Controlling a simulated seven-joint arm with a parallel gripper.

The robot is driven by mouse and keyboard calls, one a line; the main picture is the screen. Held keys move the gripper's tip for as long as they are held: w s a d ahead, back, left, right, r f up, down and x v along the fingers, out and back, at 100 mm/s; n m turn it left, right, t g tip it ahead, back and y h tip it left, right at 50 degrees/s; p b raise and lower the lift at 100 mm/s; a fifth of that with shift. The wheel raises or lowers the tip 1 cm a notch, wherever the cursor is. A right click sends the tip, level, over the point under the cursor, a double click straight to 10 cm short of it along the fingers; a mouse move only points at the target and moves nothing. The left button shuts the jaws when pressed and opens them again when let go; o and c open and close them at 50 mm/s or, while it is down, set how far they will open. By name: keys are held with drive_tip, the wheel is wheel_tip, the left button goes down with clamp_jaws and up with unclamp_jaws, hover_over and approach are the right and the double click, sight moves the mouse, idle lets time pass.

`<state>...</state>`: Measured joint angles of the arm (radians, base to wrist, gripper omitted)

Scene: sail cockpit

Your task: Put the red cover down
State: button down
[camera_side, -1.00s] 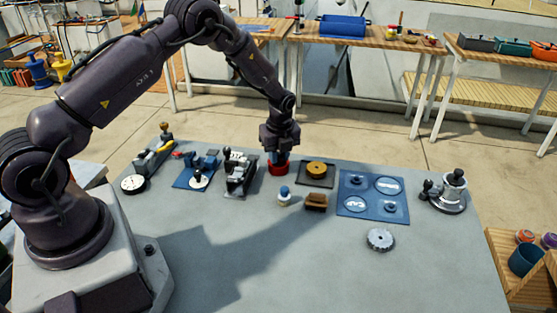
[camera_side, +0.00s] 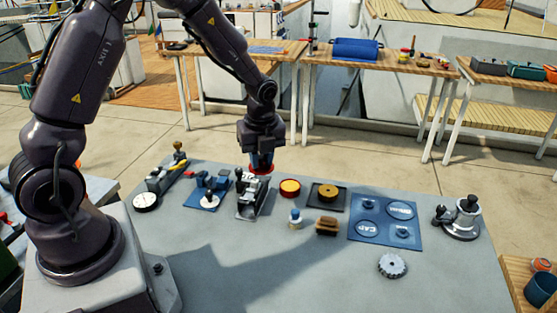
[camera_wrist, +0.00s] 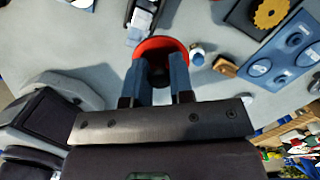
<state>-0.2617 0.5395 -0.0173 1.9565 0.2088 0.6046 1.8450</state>
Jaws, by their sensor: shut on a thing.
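The red cover (camera_side: 261,170) is a round disc held at the fingertips of my gripper (camera_side: 262,160). It is above the back of the table, over the grey and black device (camera_side: 250,198). In the wrist view the red cover (camera_wrist: 160,43) shows as a wide red rim around and beyond the blue fingers of my gripper (camera_wrist: 157,75). The fingers are shut on its middle, which is mostly hidden. A small round red pot (camera_side: 290,188) with a yellow-orange top face stands on the table to the right of the cover.
A black plate with a yellow gear (camera_side: 328,192), a white and blue knob piece (camera_side: 295,217) and a brown brush (camera_side: 326,226) stand near the pot. A blue board (camera_side: 386,222) lies to the right. The front middle of the table is clear.

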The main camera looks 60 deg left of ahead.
drive_tip(key=shift+s+d+r, duration=0.2)
drive_tip(key=shift+s+r, duration=0.15)
drive_tip(key=shift+s, duration=0.25)
drive_tip(key=shift+s+d+r, duration=0.15)
drive_tip(key=shift+s+r, duration=0.15)
drive_tip(key=shift+s, duration=0.3)
drive_tip(key=s+d, duration=0.1)
drive_tip(key=d, duration=0.1)
drive_tip(key=n, duration=0.4)
hover_over(259, 239)
wheel_tip(259, 239, down, 7)
drive_tip(key=f, duration=0.3)
drive_tip(key=shift+d+f, duration=0.15)
drive_tip(key=shift+d, duration=0.05)
drive_tip(key=shift+w+f, duration=0.1)
drive_tip(key=shift+f, duration=2.05)
drive_tip(key=shift+f, duration=0.1)
drive_tip(key=c, duration=1)
unclamp_jaws()
